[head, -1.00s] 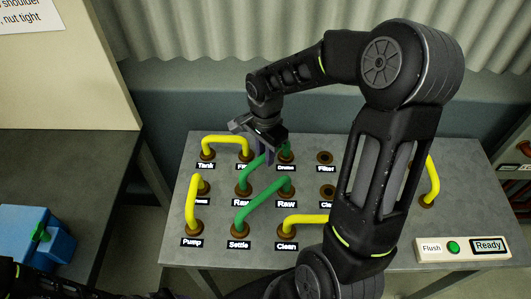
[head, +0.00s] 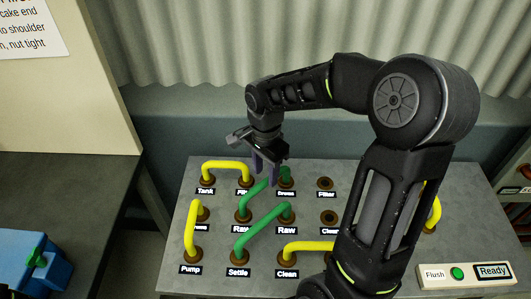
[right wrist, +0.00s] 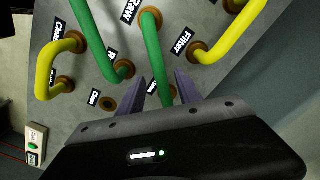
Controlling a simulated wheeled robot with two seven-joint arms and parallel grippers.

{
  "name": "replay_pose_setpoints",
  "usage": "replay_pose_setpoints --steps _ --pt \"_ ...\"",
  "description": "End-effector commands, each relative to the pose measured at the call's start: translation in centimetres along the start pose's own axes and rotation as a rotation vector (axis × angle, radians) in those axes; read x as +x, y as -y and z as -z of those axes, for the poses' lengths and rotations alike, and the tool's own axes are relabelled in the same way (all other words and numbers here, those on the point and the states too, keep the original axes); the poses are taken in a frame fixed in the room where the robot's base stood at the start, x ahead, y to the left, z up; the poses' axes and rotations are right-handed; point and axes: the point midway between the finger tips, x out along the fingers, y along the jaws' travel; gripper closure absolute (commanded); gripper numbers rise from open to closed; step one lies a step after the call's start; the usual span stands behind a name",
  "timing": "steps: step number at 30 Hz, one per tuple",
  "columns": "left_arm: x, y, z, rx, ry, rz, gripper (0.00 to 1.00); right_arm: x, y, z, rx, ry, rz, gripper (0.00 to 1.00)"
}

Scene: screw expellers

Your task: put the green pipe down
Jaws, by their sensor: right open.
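The upper green pipe (head: 257,192) runs from a left "Raw" socket to a socket in the back row, and both ends appear to sit in their sockets. My right gripper (head: 266,170) is over its back end, open. In the right wrist view this green pipe (right wrist: 153,48) runs down between the two spread fingertips (right wrist: 164,88); I cannot tell whether they touch it. A second green pipe (head: 262,230) joins "Settle" to the other "Raw" socket.
Yellow pipes bridge Tank (head: 226,165), Pump (head: 191,228) and Clean (head: 310,246) sockets on the grey panel (head: 465,215). An empty Filter socket (head: 325,183) is to the right. A Flush button box (head: 465,275) is at front right; a blue object (head: 25,262) is at left.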

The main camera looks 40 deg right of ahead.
Motion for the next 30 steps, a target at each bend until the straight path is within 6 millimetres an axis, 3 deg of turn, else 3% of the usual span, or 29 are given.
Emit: replay_pose_setpoints --steps 6,12,30 --pt "0.4 0.1 0.1 0.001 -0.001 -0.002 0.63 -4.7 0.1 0.0 0.000 -0.001 0.005 0.59" --pt "0.5 0.1 0.1 0.001 -0.002 -0.002 0.63 -7.6 0.1 0.0 -0.001 -0.001 0.002 0.59" --pt "0.5 0.1 0.1 0.001 -0.002 -0.002 0.63 -8.2 0.0 0.0 -0.001 0.000 0.000 0.59"
